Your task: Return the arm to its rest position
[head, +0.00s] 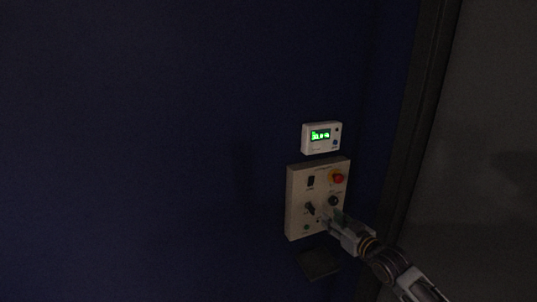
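My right arm comes in from the bottom right. Its gripper (333,220) is at the lower right part of a beige control panel (296,190) on the dark blue wall. The gripper overlaps the panel's lower right edge; I cannot tell whether it touches it. The fingers are small and dim, so their opening cannot be made out. The panel carries a red button on a yellow base (338,178), a black switch (311,181), a dark lever or knob (310,208) and a round dark knob (333,200). My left gripper is not in view.
A white box with a lit green display (321,136) is mounted above the panel. A dark square plate (318,262) is below it. A dark vertical frame edge (418,110) stands to the right. The blue wall (140,140) at left is bare.

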